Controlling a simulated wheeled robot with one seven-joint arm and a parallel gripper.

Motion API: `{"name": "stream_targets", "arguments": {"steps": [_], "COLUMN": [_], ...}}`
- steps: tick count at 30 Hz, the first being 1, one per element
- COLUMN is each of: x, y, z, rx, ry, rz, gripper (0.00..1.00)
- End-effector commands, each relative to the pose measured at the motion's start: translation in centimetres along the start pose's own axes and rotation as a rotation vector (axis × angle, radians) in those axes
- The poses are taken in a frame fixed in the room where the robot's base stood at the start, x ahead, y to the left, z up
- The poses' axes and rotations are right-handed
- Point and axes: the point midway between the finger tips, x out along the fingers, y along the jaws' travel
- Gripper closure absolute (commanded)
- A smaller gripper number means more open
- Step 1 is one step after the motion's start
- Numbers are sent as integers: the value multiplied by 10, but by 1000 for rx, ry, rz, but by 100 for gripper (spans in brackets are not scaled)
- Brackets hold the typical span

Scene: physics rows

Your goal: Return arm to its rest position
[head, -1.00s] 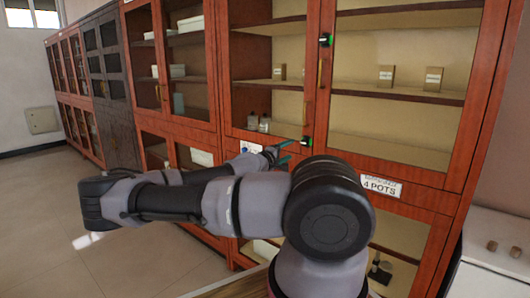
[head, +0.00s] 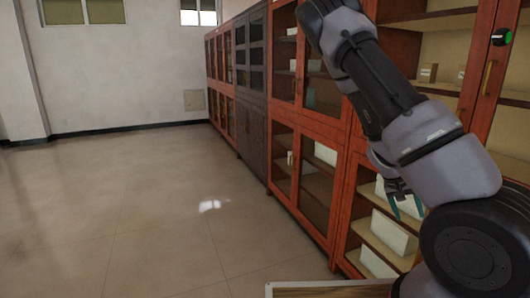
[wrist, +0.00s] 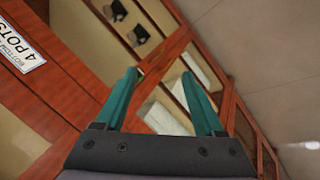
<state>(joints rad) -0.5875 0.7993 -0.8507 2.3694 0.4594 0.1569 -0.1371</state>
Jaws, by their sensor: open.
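My gripper (head: 406,206) shows in the head view at the right, partly behind my arm, in front of the lower shelves of a red-brown cabinet (head: 342,190). My arm is raised and folded, with its elbow near the top of the picture. In the wrist view my gripper (wrist: 165,100) has its two teal fingers apart, with nothing between them. The cabinet (wrist: 75,88) lies beyond the fingers. A white label reading "4 POTS" (wrist: 22,50) is on it at the upper left. My gripper looks apart from the cabinet, though the exact gap is hard to tell.
A row of glass-fronted cabinets runs back along the right, with a dark grey one (head: 252,95) among them. White boxes (head: 392,233) stand on the lower shelves. The tiled floor (head: 130,215) to the left is clear. A wooden edge (head: 325,288) shows at the bottom.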

Motion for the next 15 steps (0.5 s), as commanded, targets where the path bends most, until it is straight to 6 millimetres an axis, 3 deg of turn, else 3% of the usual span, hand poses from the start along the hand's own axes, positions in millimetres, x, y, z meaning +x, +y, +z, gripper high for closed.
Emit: {"name": "stream_targets", "arguments": {"steps": [7,15], "x": [-79,-190], "y": [-40,-44], "z": [10,15], "rx": [90,119], "ry": [-87,-87], "rz": [-320,-604], "gripper": [29,29]}}
